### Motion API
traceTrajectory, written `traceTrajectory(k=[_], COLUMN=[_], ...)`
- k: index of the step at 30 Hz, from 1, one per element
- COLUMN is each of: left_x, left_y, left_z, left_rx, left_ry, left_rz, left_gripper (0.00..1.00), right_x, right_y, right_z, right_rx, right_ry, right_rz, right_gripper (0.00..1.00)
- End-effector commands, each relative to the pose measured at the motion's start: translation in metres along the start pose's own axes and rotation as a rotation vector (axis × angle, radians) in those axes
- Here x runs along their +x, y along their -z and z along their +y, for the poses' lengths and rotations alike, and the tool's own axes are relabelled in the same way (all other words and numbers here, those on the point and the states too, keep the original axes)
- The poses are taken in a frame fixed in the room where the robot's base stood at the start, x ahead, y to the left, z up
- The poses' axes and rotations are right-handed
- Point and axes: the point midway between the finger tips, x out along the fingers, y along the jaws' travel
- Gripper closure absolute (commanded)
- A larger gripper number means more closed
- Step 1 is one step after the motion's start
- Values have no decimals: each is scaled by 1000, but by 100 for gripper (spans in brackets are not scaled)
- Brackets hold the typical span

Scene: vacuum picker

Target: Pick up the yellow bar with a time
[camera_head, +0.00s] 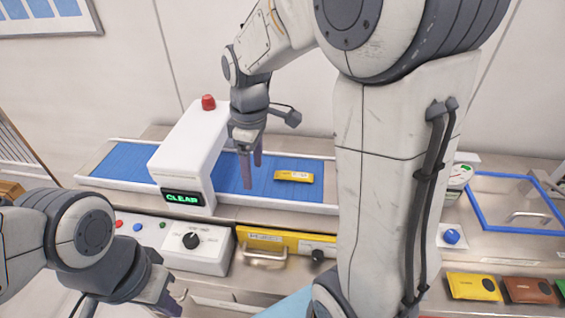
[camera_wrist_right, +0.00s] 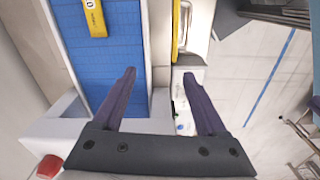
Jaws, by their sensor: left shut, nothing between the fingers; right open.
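The yellow bar (camera_head: 294,176) lies flat on the blue conveyor belt (camera_head: 225,172), to the right of the white scanner housing. In the right wrist view the yellow bar (camera_wrist_right: 94,18) is at the top left, on the belt and beyond the fingers. My right gripper (camera_head: 251,172) is open and empty, left of the bar over the near side of the belt. Its fingers also show in the right wrist view (camera_wrist_right: 159,76), with nothing between them. My left gripper (camera_head: 168,296) is shut and empty at the lower left, in front of the control box.
The white scanner housing (camera_head: 190,145) spans the belt, with a red top button and a green "CLEAR" display (camera_head: 182,198). A control box (camera_head: 180,243) with a knob stands in front. A blue frame (camera_head: 515,232) and yellow and brown packets (camera_head: 472,287) lie at right.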

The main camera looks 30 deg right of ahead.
Motion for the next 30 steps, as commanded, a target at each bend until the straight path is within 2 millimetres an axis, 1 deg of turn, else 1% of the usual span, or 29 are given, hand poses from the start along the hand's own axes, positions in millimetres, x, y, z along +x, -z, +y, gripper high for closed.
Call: traceTrajectory(k=[1,3,6,9,11,14,19,21,25,28,30], left_x=[0,0,0,-1,-1,-4,-8,-9,-12,-19,-25], left_y=[0,0,0,0,0,0,0,1,1,1,1], left_z=[0,0,0,0,0,0,1,1,1,1,2], left_rx=[0,0,0,0,0,0,0,0,-1,-1,-1], left_ry=[0,0,0,0,0,0,0,0,0,0,0], left_rz=[0,0,0,0,0,0,0,0,0,0,0], left_gripper=[100,100,100,100,100,100,100,100,100,100,100], right_x=[2,3,6,7,10,22,48,55,63,74,85], right_y=[-14,-32,-58,-76,-81,-85,-86,-86,-86,-90,-92], right_z=[34,69,105,126,132,134,134,133,133,130,129], right_rx=[0,-30,-65,-89,-98,-105,-107,-107,-106,-105,-105], right_ry=[0,-2,-1,-2,0,3,3,1,1,5,5], right_rz=[-9,-16,-26,-31,-33,-35,-35,-34,-34,-35,-35], right_gripper=[25,25,25,25,25,25,25,25,25,25,25])
